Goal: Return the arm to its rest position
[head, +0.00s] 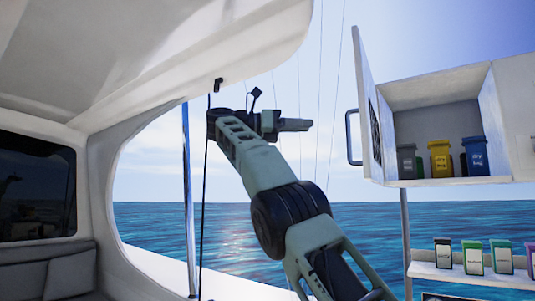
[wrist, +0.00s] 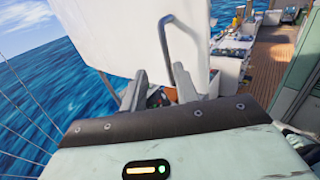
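My arm (head: 260,165) is raised and reaches up through the middle of the head view. My gripper (head: 305,125) is at its top end, pointing right toward the open cabinet door (head: 365,95). In the wrist view, the two fingers of my gripper (wrist: 160,70) stand apart with nothing held between them. The grey door handle (head: 352,137) is right of the fingertips in the head view, with a gap between. In the wrist view the handle (wrist: 165,40) shows just beyond the fingers, against the white door panel (wrist: 110,35).
The open cabinet (head: 435,95) holds a grey bin (head: 407,160), a yellow bin (head: 440,158) and a blue bin (head: 475,155). A shelf (head: 470,275) below carries several small boxes. A white overhang (head: 220,40) is above left of the arm. A thin pole (head: 188,200) stands left.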

